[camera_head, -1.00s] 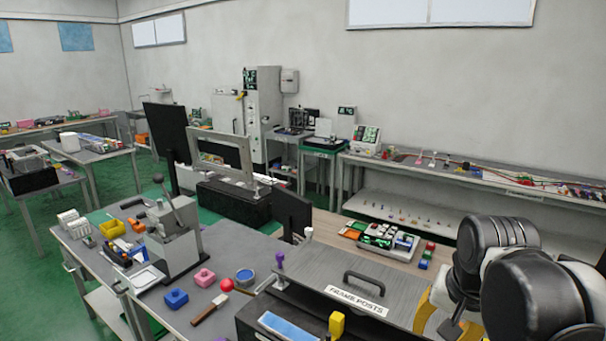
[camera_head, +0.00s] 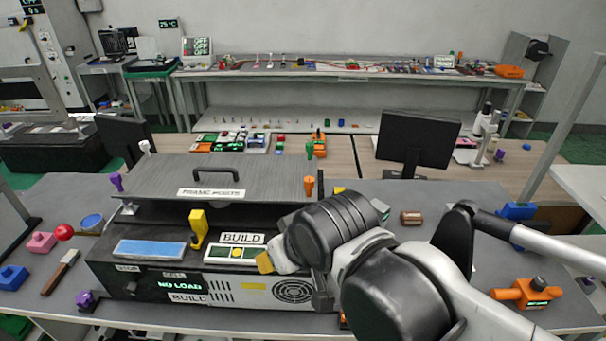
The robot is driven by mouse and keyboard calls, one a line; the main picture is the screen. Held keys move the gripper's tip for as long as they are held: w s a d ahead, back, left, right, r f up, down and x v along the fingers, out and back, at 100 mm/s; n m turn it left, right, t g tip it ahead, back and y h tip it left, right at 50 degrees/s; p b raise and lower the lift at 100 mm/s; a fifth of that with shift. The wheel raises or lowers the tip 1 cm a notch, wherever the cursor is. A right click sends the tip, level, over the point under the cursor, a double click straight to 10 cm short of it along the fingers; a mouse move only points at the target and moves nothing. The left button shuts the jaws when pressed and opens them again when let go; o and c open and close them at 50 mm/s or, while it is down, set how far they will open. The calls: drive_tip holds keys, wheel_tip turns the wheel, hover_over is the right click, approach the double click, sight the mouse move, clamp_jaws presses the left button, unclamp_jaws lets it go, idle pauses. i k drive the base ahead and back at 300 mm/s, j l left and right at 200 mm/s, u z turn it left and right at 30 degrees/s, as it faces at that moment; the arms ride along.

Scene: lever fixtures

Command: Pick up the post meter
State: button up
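No label in view names a post meter. An orange device with a small lit green display (camera_head: 527,293) lies on the bench at the right and looks like a meter, but I cannot confirm that it is the post meter. My arm comes in from the lower right, and its black and grey links reach left over the bench machine. A yellow part (camera_head: 265,262) shows at the arm's far end, in front of the machine. My gripper's fingers cannot be made out there, nor whether they hold anything. The orange device stands apart from that end, well to its right.
The bench machine (camera_head: 140,271) reads "NO LOAD" and has a lid marked "FRAME POSTS" (camera_head: 270,172). A blue device (camera_head: 515,211), a brown cylinder (camera_head: 411,218) and a dark monitor (camera_head: 417,142) stand on the right. A brown-handled tool (camera_head: 60,272) lies left. Bare bench surrounds the cylinder.

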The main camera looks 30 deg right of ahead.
sight(383, 210)
drive_tip(key=z, duration=0.4)
drive_tip(key=l+z, duration=0.15)
drive_tip(key=z, duration=0.2)
drive_tip(key=k+l+z, duration=0.1)
drive_tip(key=z, duration=0.3)
drive_tip(key=i+u, duration=0.15)
drive_tip(key=u, duration=0.25)
